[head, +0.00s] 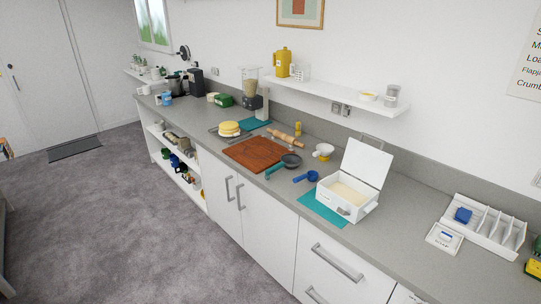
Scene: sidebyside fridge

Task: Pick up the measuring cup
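A small blue cup with a short handle (307,177), which looks like a measuring cup, lies on the grey counter in the head view. Neither of my grippers shows in this view.
A white divided tray (485,226) and a small scale (444,238) are right. The counter (408,216) is bare between box and tray. Grey floor (140,220) is open.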

